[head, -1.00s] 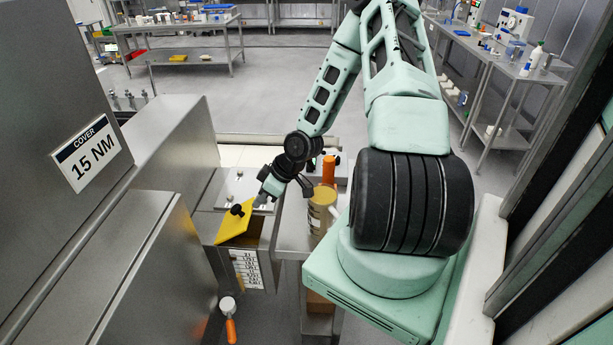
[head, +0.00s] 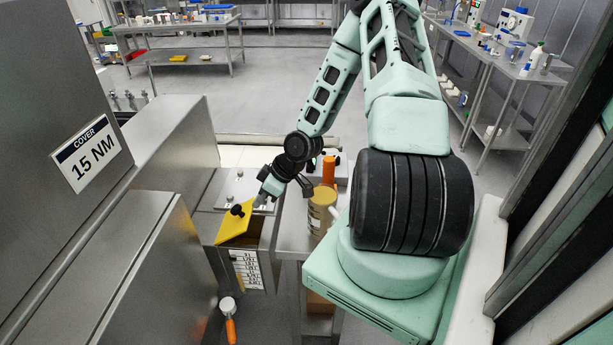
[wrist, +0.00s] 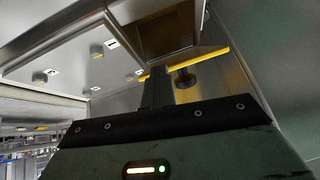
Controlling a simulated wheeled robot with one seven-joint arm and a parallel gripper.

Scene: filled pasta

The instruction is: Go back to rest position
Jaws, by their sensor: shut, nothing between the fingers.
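My gripper (head: 262,199) is at the end of my pale green arm, just right of a yellow lid (head: 235,225) with a black knob (head: 238,210). The lid is tilted over an open-topped steel box (head: 268,236) that has a white label sheet on its front. In the wrist view my gripper (wrist: 158,82) shows as a dark narrow shape, shut and empty. The yellow lid's edge (wrist: 212,60) and the dark knob (wrist: 186,78) lie just beyond it. Whether the fingertips touch the lid or knob I cannot tell.
A steel cabinet marked "COVER 15 NM" (head: 60,120) fills the left. A tan canister (head: 320,211) and an orange cylinder (head: 328,170) stand on a steel table right of my gripper. An orange-handled tool (head: 230,318) is low in front. Open floor (head: 290,90) lies behind.

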